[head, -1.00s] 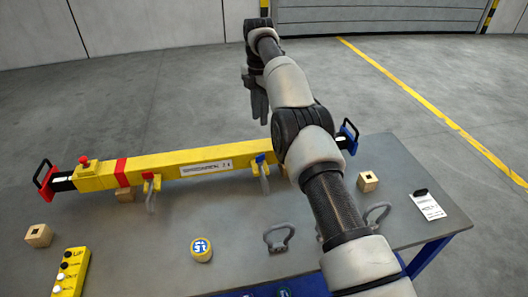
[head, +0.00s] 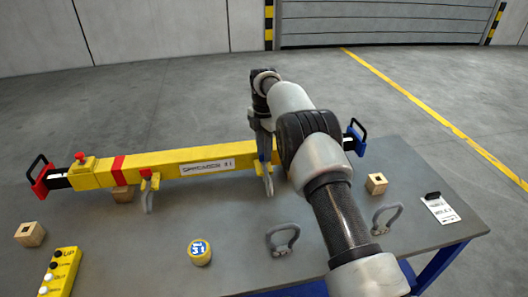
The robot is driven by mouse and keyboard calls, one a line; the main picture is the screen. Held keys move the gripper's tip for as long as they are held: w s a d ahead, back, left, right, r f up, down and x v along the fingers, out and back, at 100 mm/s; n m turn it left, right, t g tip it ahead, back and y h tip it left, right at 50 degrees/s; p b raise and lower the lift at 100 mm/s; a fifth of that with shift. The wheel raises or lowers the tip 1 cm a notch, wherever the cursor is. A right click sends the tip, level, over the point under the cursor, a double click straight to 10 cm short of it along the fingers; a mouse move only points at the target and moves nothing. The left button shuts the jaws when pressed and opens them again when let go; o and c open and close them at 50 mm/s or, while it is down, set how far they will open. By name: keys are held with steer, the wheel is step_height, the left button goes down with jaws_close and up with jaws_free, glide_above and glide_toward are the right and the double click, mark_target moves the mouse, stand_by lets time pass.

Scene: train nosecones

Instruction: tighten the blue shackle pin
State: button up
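A yellow spreader beam (head: 145,169) lies across the table, with a red-handled end at left and a blue-handled end (head: 356,136) at right. Two grey shackles hang from its front side. The left shackle (head: 149,197) has a red pin (head: 147,173). The right shackle (head: 267,182) is at the blue pin, of which only a small blue patch (head: 261,157) shows beneath my gripper. My gripper (head: 262,150) points down over the beam at that pin. The fingers overlap the pin in view, so contact and finger opening cannot be told.
Two loose grey shackles (head: 283,240) (head: 386,218) lie in front on the table (head: 330,260). A round yellow-and-blue tin (head: 200,252), a yellow button box (head: 61,272), wooden blocks (head: 30,234) (head: 377,183) and a tag (head: 440,209) are there. My arm crosses the right half.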

jaws_close()
steer(key=shift+m, duration=0.3)
